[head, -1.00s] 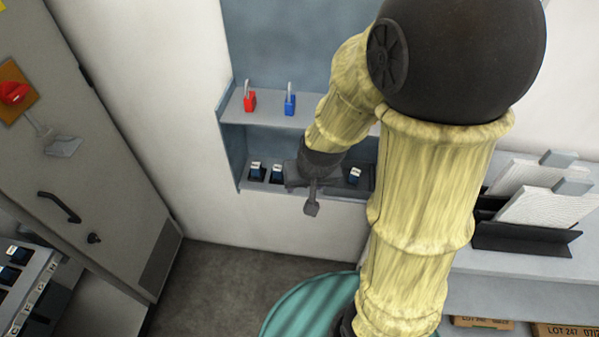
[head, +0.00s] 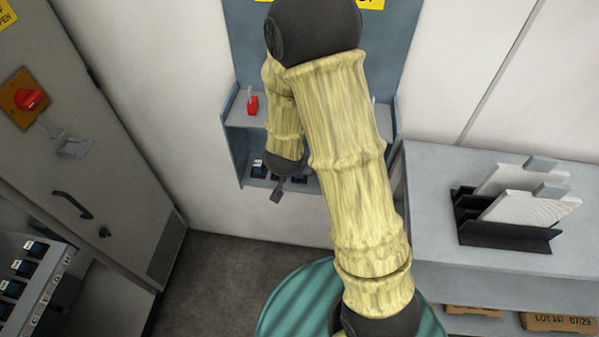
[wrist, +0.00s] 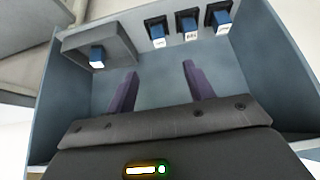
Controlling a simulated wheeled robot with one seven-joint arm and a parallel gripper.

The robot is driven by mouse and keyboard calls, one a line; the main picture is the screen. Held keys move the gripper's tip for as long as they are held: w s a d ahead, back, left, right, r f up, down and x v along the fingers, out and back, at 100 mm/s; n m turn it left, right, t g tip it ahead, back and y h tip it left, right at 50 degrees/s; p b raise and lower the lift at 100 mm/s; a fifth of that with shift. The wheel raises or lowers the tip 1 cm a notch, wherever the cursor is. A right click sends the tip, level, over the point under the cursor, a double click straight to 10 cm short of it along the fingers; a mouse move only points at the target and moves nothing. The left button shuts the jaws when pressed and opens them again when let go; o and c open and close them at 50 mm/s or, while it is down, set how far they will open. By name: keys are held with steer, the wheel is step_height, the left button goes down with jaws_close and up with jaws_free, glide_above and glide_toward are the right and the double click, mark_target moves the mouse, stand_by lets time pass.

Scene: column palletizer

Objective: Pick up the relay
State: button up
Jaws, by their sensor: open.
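Several small dark-blue relays with white labels are in the lower bay of the blue-grey wall shelf (head: 232,140). In the head view one relay (head: 258,169) shows left of my wrist; others are partly hidden by my arm. Three more, a left one (wrist: 158,31), a middle one (wrist: 190,27) and a right one (wrist: 220,20), stand in a row in dark sockets. My gripper (wrist: 160,66) is open and empty, its fingers pointing towards the relays, apart from them.
A red padlock (head: 252,104) stands on the upper shelf board, close to my arm. The shelf's side walls flank my gripper. A grey cabinet (head: 120,130) stands at left, a panel with more relays (head: 30,270) at lower left. A paper rack (head: 510,232) is on the right counter.

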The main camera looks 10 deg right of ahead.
steer(key=p+x, duration=0.1)
steer(key=x, duration=1.1)
steer(key=shift+w+p, duration=0.1)
steer(key=shift+p, duration=0.2)
steer(key=shift+p+x, duration=0.6)
steer(key=shift+x, duration=0.15)
steer(key=shift+p+x, duration=0.6)
steer(key=shift+x, duration=1.3)
steer(key=shift+d+r, duration=0.1)
steer(key=c, duration=1.1)
